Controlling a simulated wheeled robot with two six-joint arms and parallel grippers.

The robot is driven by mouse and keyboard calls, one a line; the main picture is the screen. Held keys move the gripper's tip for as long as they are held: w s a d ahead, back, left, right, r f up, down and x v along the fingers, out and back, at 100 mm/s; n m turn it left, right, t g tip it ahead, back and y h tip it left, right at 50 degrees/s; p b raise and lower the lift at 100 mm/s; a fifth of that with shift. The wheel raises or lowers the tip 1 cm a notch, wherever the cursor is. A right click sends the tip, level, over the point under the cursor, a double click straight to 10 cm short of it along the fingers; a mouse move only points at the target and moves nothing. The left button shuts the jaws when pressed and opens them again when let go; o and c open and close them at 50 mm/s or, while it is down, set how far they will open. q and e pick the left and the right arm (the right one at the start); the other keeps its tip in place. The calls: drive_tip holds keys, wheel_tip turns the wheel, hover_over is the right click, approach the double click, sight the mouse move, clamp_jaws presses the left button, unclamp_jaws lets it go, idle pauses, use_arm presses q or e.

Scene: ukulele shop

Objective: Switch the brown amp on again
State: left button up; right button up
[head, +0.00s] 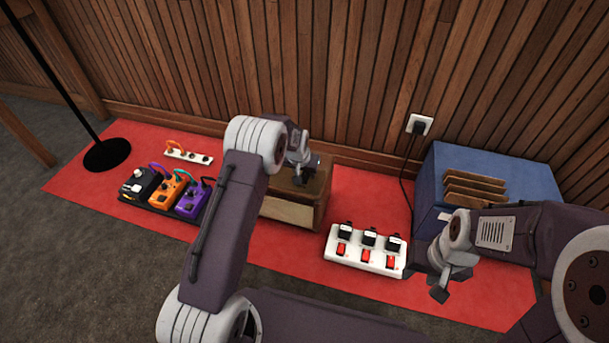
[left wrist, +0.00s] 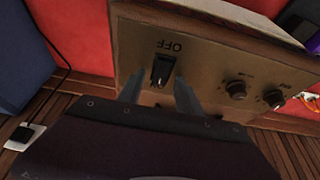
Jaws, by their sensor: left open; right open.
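The brown amp (head: 290,212) stands on the red mat near the wooden wall. The left wrist view shows its tan control panel (left wrist: 205,60) upside down, with a black rocker switch (left wrist: 162,71) beside the word OFF. My right gripper (head: 440,283) is open and empty, over the mat to the right of the white power strip.
The white power strip (head: 365,250) has three plugs and three red switches. A blue box (head: 500,175) stands at right, by a wall outlet (head: 419,124) with a plug. Coloured pedals (head: 166,190), a small strip (head: 188,154) and a stand base (head: 107,154) are at left.

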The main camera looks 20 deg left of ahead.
use_arm(q)
clamp_jaws()
drive_tip(key=g+p, duration=0.1)
drive_tip(key=p, duration=0.3)
drive_tip(key=shift+w+r, duration=0.25)
drive_tip(key=shift+r, duration=0.15)
drive_tip(key=shift+w+f+g+p, duration=0.1)
drive_tip(key=shift+f+g+p, duration=0.2)
drive_tip(key=shift+g+p, duration=0.1)
drive_tip(key=shift+w+f, duration=0.1)
drive_tip(key=shift+f, duration=0.1)
drive_tip(key=shift+f+g+b, duration=0.15)
drive_tip(key=shift+g+b, duration=0.25)
drive_tip(key=shift+b, duration=0.15)
drive_tip(key=shift+g+b, duration=0.3)
drive_tip(key=shift+r, duration=0.2)
